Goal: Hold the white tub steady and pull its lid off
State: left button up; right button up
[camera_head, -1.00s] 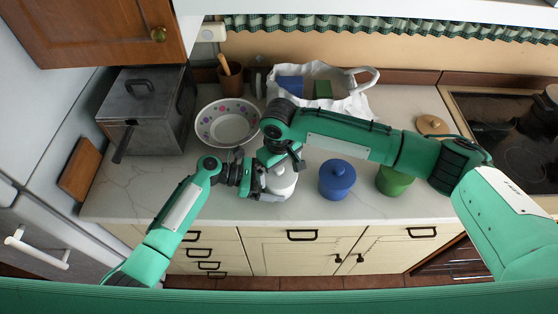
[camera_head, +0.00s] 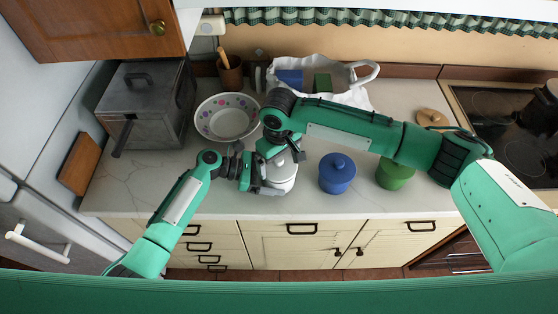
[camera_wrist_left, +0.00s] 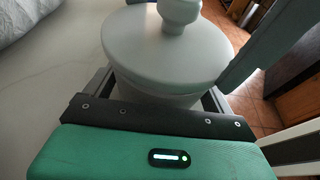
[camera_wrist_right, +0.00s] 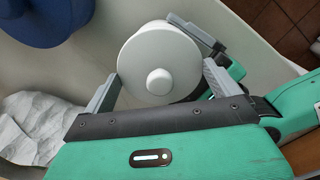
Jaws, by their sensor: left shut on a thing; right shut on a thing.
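The white tub (camera_head: 283,180) stands on the counter near its front edge, mostly covered by my arms in the head view. My left gripper (camera_head: 261,181) is shut on the tub's body, which shows under the lid in the left wrist view (camera_wrist_left: 160,98). The round white lid (camera_wrist_right: 150,52) with its knob (camera_wrist_right: 159,82) is on the tub. My right gripper (camera_head: 288,152) comes from above, with its fingers on either side of the lid, shut on it. I cannot tell whether there is a gap between lid and tub.
A blue lidded pot (camera_head: 337,175) and a green pot (camera_head: 394,175) stand to the right under my right forearm. A dotted bowl (camera_head: 228,118) and a white bag (camera_head: 350,95) are behind. The counter's left front (camera_head: 130,195) is clear.

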aim_at(279, 159)
jog(key=shift+r, duration=2)
pick_arm(q)
jog(key=o, duration=0.6)
jog(key=shift+a, duration=0.1)
